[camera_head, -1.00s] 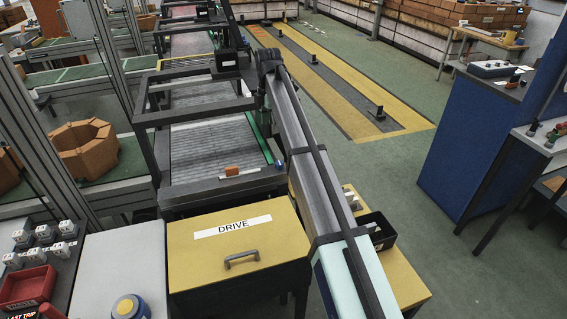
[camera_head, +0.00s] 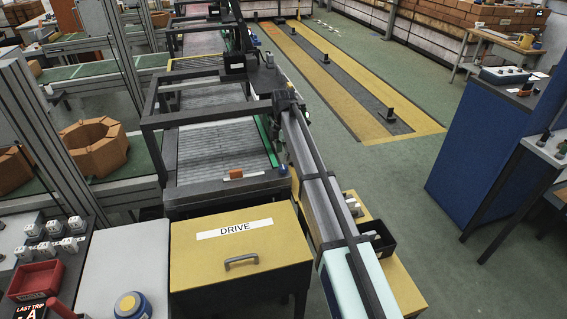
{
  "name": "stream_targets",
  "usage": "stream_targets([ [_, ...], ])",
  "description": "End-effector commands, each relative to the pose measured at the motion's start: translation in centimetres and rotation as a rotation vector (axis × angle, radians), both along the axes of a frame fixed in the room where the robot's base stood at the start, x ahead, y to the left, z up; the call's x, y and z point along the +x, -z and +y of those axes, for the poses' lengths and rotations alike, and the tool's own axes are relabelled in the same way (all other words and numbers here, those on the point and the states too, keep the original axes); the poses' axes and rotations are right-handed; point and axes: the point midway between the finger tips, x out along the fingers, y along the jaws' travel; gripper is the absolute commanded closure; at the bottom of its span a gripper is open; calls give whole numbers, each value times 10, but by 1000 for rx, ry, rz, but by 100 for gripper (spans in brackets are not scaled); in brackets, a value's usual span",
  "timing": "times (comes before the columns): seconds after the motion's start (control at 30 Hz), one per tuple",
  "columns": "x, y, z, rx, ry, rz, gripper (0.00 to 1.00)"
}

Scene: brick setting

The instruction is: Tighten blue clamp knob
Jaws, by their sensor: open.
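My arm (camera_head: 325,195) reaches from the lower right up the picture, along the right side of the roller conveyor (camera_head: 215,150). Its dark far joint is above the conveyor's near right corner. I cannot make out my gripper or its fingers beyond that joint. An orange block (camera_head: 236,174) sits on the conveyor's near end rail, left of that spot.
A yellow box marked DRIVE (camera_head: 240,250) stands in front of the conveyor. A black bin (camera_head: 380,238) is right of my arm. A blue jar with a yellow lid (camera_head: 131,306) and red tray (camera_head: 36,280) are at lower left. Open green floor (camera_head: 400,180) lies right.

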Motion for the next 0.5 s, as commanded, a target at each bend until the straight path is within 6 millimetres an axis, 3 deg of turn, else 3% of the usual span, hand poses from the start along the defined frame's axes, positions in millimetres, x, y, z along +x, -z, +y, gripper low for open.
stream_targets([
  [0.23,-1,40,0,0,0,2,37],
  [0.5,0,61,0,-1,0,1,37],
])
